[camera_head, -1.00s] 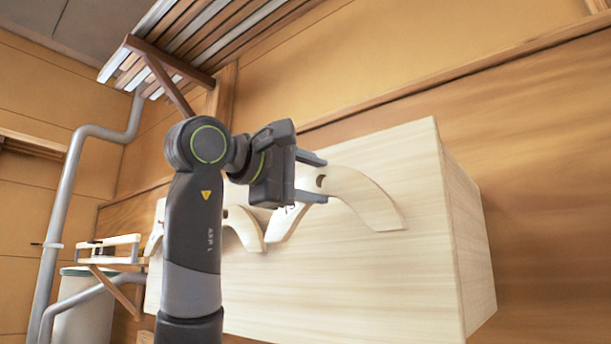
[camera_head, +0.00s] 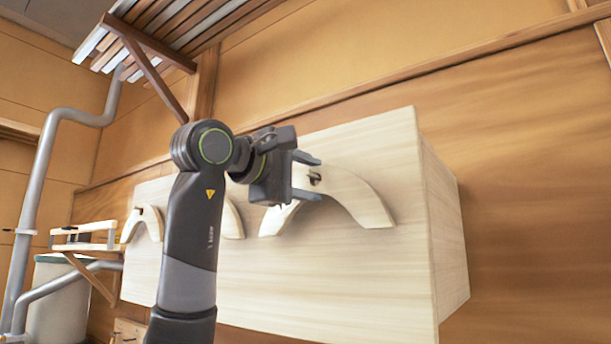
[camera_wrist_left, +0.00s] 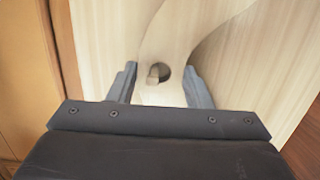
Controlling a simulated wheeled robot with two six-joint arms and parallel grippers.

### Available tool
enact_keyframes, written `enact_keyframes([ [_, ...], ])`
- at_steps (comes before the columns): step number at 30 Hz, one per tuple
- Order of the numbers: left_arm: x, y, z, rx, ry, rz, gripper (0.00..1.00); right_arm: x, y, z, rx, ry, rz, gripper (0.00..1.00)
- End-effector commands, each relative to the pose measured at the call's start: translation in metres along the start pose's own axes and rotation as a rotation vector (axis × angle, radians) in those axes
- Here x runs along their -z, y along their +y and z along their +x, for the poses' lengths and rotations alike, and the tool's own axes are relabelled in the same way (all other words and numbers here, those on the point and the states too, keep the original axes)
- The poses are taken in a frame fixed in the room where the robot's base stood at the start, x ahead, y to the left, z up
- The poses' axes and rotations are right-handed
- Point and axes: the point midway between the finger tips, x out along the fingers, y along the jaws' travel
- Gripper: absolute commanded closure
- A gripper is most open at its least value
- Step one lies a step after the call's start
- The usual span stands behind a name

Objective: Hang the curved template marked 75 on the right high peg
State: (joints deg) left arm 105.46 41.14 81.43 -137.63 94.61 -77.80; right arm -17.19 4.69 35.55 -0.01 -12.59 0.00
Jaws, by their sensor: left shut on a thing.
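The pale curved template (camera_head: 352,194) is at the right of the pale wooden board (camera_head: 330,270), its two legs spreading down. My left gripper (camera_head: 312,178) is shut on its top, one finger on each side. In the left wrist view the template (camera_wrist_left: 160,95) sits between the fingers (camera_wrist_left: 158,88). A peg end (camera_wrist_left: 153,73) shows in its round hole; I cannot tell how far through it is. The template lies close to the board's face. No number is readable. My right gripper is not in view.
Another curved template (camera_head: 143,222) hangs at the board's left, and one (camera_head: 232,220) is partly hidden behind my arm. A slatted rack (camera_head: 190,30) juts out at the upper left. A grey pipe (camera_head: 40,190) and a small shelf (camera_head: 85,245) stand at the left.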

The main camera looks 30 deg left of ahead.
Motion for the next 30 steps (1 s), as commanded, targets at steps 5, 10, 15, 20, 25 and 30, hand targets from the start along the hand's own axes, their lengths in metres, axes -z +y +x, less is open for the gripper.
enact_keyframes([
  [5,-0.0003,0.0005,-0.0002,-0.002,0.000,0.000,0.83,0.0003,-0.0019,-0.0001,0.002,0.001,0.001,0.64],
  [10,-0.0003,0.0005,-0.0003,-0.002,0.000,0.000,0.83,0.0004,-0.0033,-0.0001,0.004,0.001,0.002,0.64],
  [15,-0.0002,0.0005,-0.0003,-0.002,0.000,0.000,0.54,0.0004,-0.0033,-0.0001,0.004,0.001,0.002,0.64],
  [20,-0.0002,0.0005,-0.0004,-0.002,0.000,0.000,0.33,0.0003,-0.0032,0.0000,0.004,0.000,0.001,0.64],
  [25,-0.0001,0.0004,-0.0003,-0.001,0.000,0.000,0.30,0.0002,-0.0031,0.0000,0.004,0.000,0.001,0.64],
  [30,0.0001,-0.0006,-0.0023,-0.001,0.000,0.000,0.30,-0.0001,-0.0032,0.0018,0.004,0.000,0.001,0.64],
])
